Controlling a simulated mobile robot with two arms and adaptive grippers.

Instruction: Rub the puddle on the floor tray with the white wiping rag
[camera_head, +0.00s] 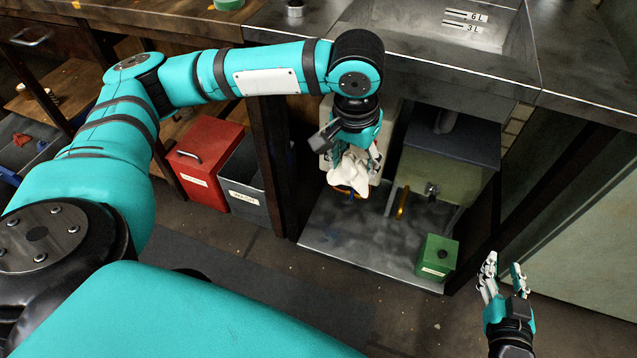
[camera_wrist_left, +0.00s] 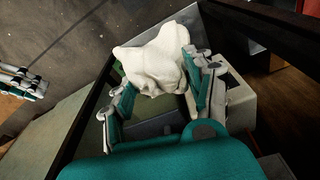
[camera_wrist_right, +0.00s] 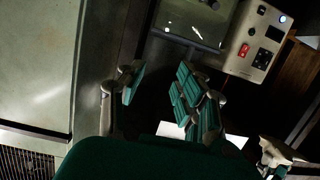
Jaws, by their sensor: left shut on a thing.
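The white wiping rag (camera_head: 350,176) is crumpled in my left gripper (camera_head: 356,160), which is shut on it above the back part of the floor tray. The rag also fills the space between the fingers in the left wrist view (camera_wrist_left: 150,58). The grey metal floor tray (camera_head: 345,247) lies under the sink. Dark mottled patches show on it; I cannot clearly tell the puddle's outline. The rag appears apart from the tray. My right gripper (camera_head: 504,266) is open and empty, to the right of the tray; its spread fingers show in the right wrist view (camera_wrist_right: 157,85).
A tank with a tap (camera_head: 440,172) and a yellow-handled part (camera_head: 402,203) are behind. A red box (camera_head: 207,160) and a grey bin (camera_head: 243,180) stand left, beyond a dark post (camera_head: 275,165).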

